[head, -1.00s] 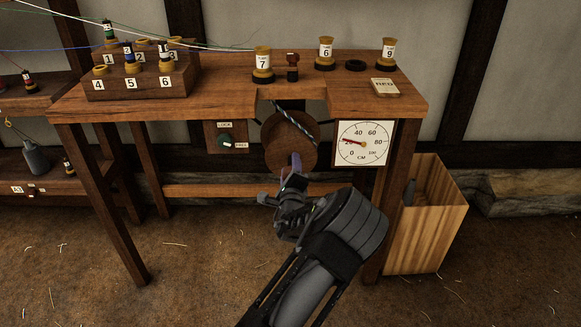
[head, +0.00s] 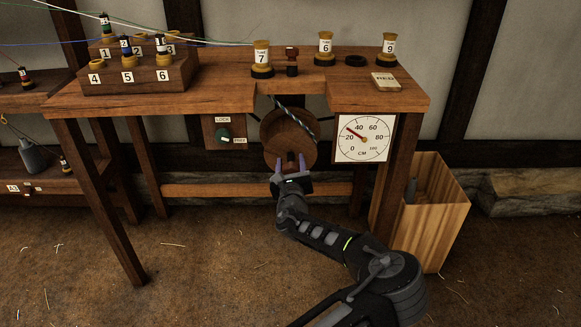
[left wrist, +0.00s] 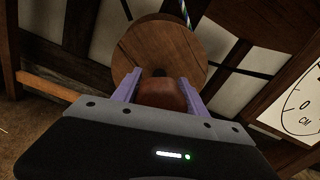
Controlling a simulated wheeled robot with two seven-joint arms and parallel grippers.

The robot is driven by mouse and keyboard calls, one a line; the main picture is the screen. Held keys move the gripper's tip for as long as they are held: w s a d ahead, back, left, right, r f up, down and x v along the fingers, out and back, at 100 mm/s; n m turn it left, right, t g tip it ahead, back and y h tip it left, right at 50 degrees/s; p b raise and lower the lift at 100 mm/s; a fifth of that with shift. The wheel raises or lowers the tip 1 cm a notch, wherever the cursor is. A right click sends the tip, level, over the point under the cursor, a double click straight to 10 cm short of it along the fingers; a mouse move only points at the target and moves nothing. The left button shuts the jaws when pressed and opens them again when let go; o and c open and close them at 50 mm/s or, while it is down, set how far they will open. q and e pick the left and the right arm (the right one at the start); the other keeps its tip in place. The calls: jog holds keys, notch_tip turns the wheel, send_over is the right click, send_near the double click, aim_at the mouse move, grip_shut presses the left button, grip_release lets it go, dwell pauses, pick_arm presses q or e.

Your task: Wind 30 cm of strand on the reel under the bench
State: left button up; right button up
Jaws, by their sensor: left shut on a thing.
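The round wooden reel (head: 284,132) hangs under the front of the bench (head: 230,98); it fills the upper middle of the left wrist view (left wrist: 150,45). A twisted strand (head: 300,119) runs across it from upper left to right. My left gripper (head: 291,163) is at the reel's lower edge. In the left wrist view its purple fingers (left wrist: 160,90) are closed on both sides of the reel's reddish-brown handle (left wrist: 163,95). The CM dial (head: 362,150) has its red needle between 20 and 40, near 30. My right gripper is not in view.
A green lock/free knob (head: 224,133) sits left of the reel. A wooden bin (head: 437,215) stands right of the bench. Numbered spools, a stepped block (head: 145,78) and a small tag block (head: 386,81) are on top. The floor in front is open.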

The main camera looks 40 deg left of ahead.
pick_arm(q)
jog(key=shift+m, duration=0.4)
jog(key=o, duration=1.4)
jog(key=shift+c, duration=0.2)
jog(key=p+v, duration=0.1)
jog(key=v, duration=0.7)
jog(key=shift+w, duration=0.1)
